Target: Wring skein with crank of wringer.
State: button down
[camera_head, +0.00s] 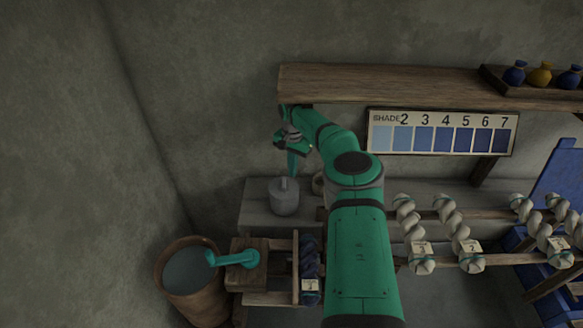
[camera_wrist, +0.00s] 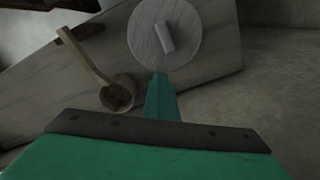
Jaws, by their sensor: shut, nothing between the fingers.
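The wringer (camera_head: 247,282) is a wooden frame at the lower middle of the head view. Its teal crank (camera_head: 235,259) sticks out on the left side, toward a tub. A dark blue twisted skein (camera_head: 310,250) with a pale tag hangs at the wringer's right side, partly beside my arm. My gripper (camera_head: 292,172) points down, shut and empty, over the grey bench, well above and behind the crank. Its shut fingers also show in the wrist view (camera_wrist: 162,100). The crank and skein are not in the wrist view.
A grey lidded pot (camera_head: 284,200) stands just below my gripper; its round lid (camera_wrist: 165,35) and a wooden ladle (camera_wrist: 116,95) show in the wrist view. A wooden tub (camera_head: 195,300) of liquid stands left of the crank. Pale tagged skeins (camera_head: 412,235) hang at right. A shelf (camera_head: 400,84) runs above.

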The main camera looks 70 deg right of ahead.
jog(key=shift+s+a, duration=0.65)
jog(key=shift+s, duration=0.1)
jog(key=s+a, duration=0.1)
jog(key=s, duration=0.7)
jog(key=shift+a, duration=0.2)
dwell(0.6)
